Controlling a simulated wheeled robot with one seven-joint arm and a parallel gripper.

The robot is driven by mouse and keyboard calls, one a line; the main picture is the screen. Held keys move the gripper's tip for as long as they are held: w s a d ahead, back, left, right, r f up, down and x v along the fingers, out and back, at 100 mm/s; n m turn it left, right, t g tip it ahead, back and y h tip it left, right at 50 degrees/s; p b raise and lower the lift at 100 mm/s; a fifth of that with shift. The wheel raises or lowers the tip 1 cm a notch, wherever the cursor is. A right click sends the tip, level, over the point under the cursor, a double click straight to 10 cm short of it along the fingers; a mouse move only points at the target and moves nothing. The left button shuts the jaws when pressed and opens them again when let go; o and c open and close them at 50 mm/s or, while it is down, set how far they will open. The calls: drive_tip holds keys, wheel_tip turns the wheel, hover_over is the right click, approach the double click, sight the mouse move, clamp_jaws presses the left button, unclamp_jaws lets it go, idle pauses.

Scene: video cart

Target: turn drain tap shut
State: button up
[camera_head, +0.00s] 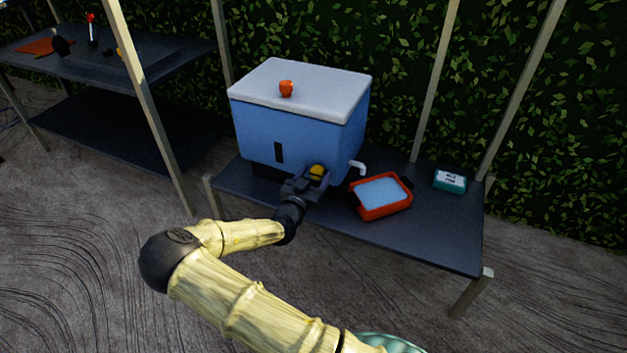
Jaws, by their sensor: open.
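A blue cooler-like box (285,135) with a white lid stands on a dark shelf. A yellow knob (317,171), which looks like the drain tap, sits low on its front. My gripper (312,178) is open at the yellow knob, its fingers around or just in front of it; I cannot tell if they touch it. A red tray (384,209) holding pale blue liquid or filling stands on the shelf to the right of my gripper. The tap's handle angle is partly hidden by my gripper.
An orange-red object (286,88) sits on the lid. A teal box (450,181) lies at the shelf's right end. Pale upright posts (435,80) frame the shelf (425,240). Another dark table (160,62) with small items stands at the left. The shelf's front right is bare.

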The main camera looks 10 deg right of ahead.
drive_tip(key=shift+d, duration=0.1)
drive_tip(key=c, duration=1)
drive_tip(key=shift+p, duration=0.35)
drive_tip(key=n+p, duration=0.2)
drive_tip(key=n, duration=0.1)
drive_tip(key=shift+r+n, duration=0.1)
drive_tip(key=shift+n, duration=0.2)
drive_tip(key=n+p, duration=0.2)
drive_tip(key=n, duration=0.2)
drive_tip(key=shift+n, duration=0.3)
drive_tip(key=n+p, duration=0.1)
drive_tip(key=n, duration=0.7)
drive_tip(key=shift+n+p, duration=0.4)
